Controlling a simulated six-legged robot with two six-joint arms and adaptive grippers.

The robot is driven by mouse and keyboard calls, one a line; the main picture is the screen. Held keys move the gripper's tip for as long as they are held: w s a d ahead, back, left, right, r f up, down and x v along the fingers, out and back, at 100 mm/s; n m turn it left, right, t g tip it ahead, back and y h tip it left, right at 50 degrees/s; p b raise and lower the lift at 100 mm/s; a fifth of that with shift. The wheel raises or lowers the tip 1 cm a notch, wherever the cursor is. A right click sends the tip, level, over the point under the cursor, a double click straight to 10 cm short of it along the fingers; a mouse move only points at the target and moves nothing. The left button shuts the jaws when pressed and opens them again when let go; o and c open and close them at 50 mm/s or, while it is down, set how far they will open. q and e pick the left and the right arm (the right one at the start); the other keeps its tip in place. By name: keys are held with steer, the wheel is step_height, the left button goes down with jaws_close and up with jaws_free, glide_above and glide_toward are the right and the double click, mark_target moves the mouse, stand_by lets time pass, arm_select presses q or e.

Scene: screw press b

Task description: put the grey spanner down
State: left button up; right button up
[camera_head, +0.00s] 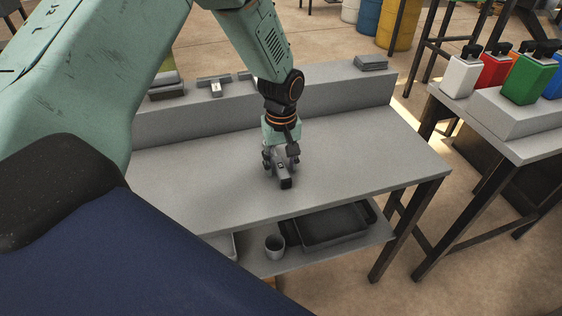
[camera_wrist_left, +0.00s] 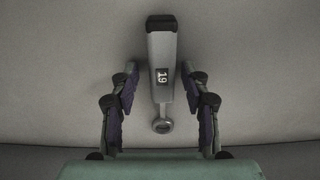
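The grey spanner (camera_wrist_left: 161,55) appears to lie on the grey bench top, with a dark end at the top of the left wrist view, a ring at the bottom and a "19" label. In the head view its near end (camera_head: 285,183) sticks out from under my left gripper (camera_head: 281,166). In the left wrist view my left gripper (camera_wrist_left: 160,80) is open, its fingers on both sides of the spanner with a gap on each side. Whether the spanner lies fully flat is hard to tell. My right gripper is not in view.
The bench top (camera_head: 370,160) is clear around the spanner. A raised ledge (camera_head: 340,95) at the back holds a T-shaped grey piece (camera_head: 214,84) and grey blocks (camera_head: 371,62). A dark tray (camera_head: 335,226) and cup (camera_head: 275,246) sit on the lower shelf. Coloured bottles stand right.

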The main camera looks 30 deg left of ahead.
mark_target(281, 164)
arm_select(q)
steer(key=shift+s+r, duration=0.1)
step_height(281, 164, up, 12)
steer(key=p, duration=0.2)
stand_by(0.4)
steer(key=shift+r, duration=0.1)
